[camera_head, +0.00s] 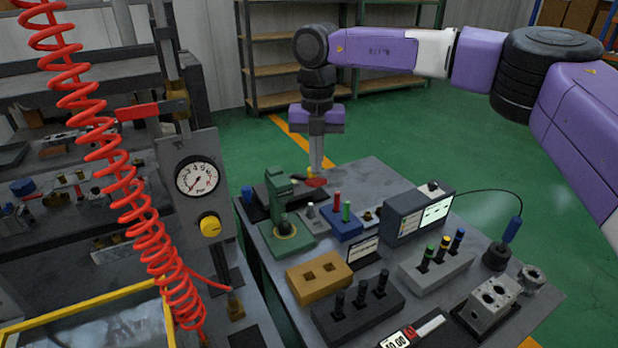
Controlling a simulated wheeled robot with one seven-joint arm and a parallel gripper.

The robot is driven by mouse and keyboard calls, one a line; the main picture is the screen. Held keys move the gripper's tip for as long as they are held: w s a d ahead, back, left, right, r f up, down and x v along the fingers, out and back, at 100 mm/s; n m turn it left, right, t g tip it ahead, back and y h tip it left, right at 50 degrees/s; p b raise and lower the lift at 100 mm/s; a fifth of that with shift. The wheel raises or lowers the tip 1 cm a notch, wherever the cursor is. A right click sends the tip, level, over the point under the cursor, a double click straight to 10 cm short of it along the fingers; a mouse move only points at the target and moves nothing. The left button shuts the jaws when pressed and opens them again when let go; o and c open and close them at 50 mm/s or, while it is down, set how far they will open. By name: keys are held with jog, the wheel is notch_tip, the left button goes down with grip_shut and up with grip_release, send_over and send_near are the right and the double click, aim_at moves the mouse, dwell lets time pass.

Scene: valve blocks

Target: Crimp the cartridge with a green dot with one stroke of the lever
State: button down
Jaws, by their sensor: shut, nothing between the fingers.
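A green bench press (280,206) stands at the back left of the grey table. A red piece (317,183), which looks like its lever handle, shows behind it to the right. My gripper (316,172) points straight down just above or at this red piece. Its fingers are shut and empty; I cannot tell whether they touch it. A grey block (436,270) at the right holds three dark cartridges with coloured tops: a green-topped cartridge (428,252), a yellow-topped one (444,245) and a blue-topped one (458,238). I cannot tell whether anything sits in the press.
A blue block (342,224) holds red and green pins. A grey display box (418,213) stands behind the cartridges. A red coiled hose (135,205) hangs at left.

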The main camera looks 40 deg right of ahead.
aim_at(322, 185)
dwell(0.4)
jog(key=shift+f+b, duration=0.35)
jog(key=shift+f, duration=0.3)
jog(key=shift+s+a+f+b, duration=0.2)
jog(key=shift+s+f+b, duration=0.5)
jog(key=shift+f, duration=0.15)
jog(key=shift+s+a+f+b, duration=0.1)
jog(key=shift+s+f+b, duration=0.2)
jog(key=shift+f, duration=0.2)
jog(key=shift+s+a+f+b, duration=0.1)
jog(key=shift+s+f+b, duration=0.2)
jog(key=shift+f, duration=0.25)
jog(key=shift+s+f+b, duration=0.2)
jog(key=shift+f+b, duration=0.2)
jog(key=shift+f, duration=0.1)
jog(key=shift+s+f+b, duration=0.15)
jog(key=shift+f+b, duration=0.2)
jog(key=shift+f, duration=0.1)
